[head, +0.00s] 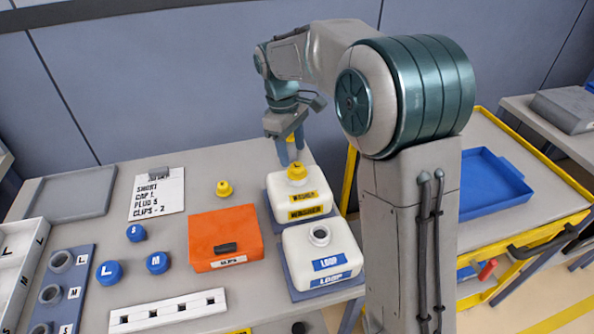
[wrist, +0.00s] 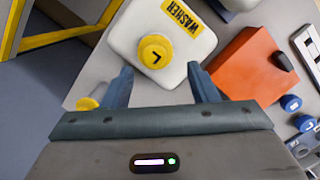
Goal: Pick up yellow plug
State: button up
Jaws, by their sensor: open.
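A small stepped yellow piece (head: 224,188) stands on the grey table left of the washer tank in the head view. Another small yellow piece (head: 292,140) shows partly behind my gripper (head: 291,156). In the wrist view a yellow piece (wrist: 88,103) lies beside the left finger, partly hidden. I cannot tell which of these is the yellow plug. A yellow cap marked L (head: 296,171) sits on the white washer tank (head: 312,203). In the wrist view the cap (wrist: 155,54) shows beyond my open, empty gripper (wrist: 160,70). The fingers are above the tank's far side.
An orange clips box (head: 225,237) is left of the tanks. A second white tank (head: 320,248) stands in front of the washer tank. Several blue caps (head: 109,272) and a white slotted strip (head: 168,311) lie leftward. A yellow-framed cart (head: 490,150) with a blue tray (head: 490,183) is at right.

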aim_at(297, 165)
jog(key=f, duration=0.2)
jog(key=d+f, duration=0.1)
jog(key=f, duration=0.1)
jog(key=shift+w+f, duration=0.1)
jog(key=shift+f, duration=0.25)
jog(key=c, duration=1.1)
jog(key=shift+r, duration=0.6)
jog(key=r, duration=0.3)
jog(key=shift+s+d+r, duration=0.2)
jog(key=shift+d, duration=0.05)
jog(key=s+d+r+b, duration=0.1)
jog(key=s+d+r, duration=0.5)
jog(key=s+d, duration=0.1)
jog(key=shift+s+r+b, duration=0.25)
jog(key=shift+s+b, duration=0.05)
jog(key=shift+s, duration=0.45)
